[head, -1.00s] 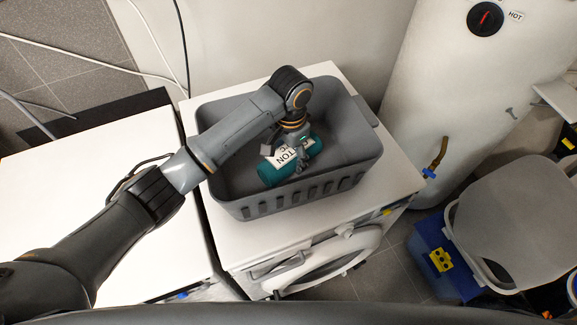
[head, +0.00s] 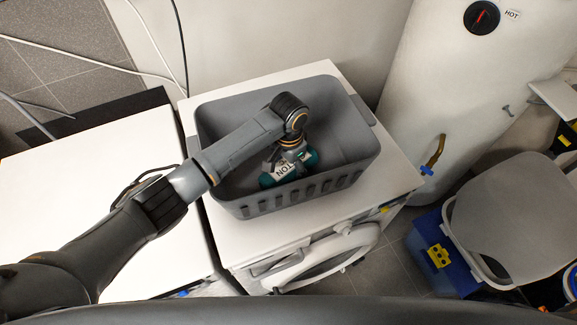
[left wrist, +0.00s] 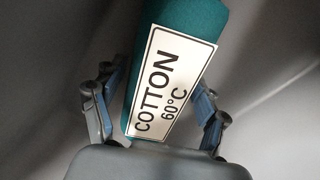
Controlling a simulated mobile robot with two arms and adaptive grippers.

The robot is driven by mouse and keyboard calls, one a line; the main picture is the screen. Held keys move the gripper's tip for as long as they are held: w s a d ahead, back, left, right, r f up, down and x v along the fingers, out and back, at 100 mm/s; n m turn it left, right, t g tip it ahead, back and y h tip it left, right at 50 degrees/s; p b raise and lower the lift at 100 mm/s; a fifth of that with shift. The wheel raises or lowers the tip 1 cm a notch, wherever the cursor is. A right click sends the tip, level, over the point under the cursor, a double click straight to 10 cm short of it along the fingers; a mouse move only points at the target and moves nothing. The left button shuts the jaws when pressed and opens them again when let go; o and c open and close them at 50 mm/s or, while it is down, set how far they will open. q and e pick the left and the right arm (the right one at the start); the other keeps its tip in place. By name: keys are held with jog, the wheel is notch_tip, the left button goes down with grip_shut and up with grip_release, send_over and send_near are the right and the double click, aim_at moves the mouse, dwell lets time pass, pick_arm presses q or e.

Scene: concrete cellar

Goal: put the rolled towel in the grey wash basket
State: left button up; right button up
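The rolled towel (head: 311,157) is a teal roll with a white label, down inside the grey wash basket (head: 345,135). My left gripper (head: 284,168) reaches into the basket from above. In the left wrist view the towel (left wrist: 190,18) runs between the two fingers, its label reading COTTON 60°C. Whether the towel touches the basket floor cannot be told. My right gripper is not in view.
The basket stands on a white washing machine (head: 225,235). A white surface (head: 80,190) lies to its left, a white boiler (head: 440,90) to its right. A grey stool-like seat (head: 515,210) and a blue box (head: 440,255) are at the right. The basket's right part is empty.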

pick_arm(q)
jog(key=shift+r, duration=0.1)
jog(key=shift+r, duration=0.2)
notch_tip(320, 180, up, 10)
jog(key=shift+w+r+b, duration=0.1)
jog(key=shift+r+b, duration=0.15)
jog(key=shift+b, duration=0.95)
jog(key=shift+r, duration=0.7)
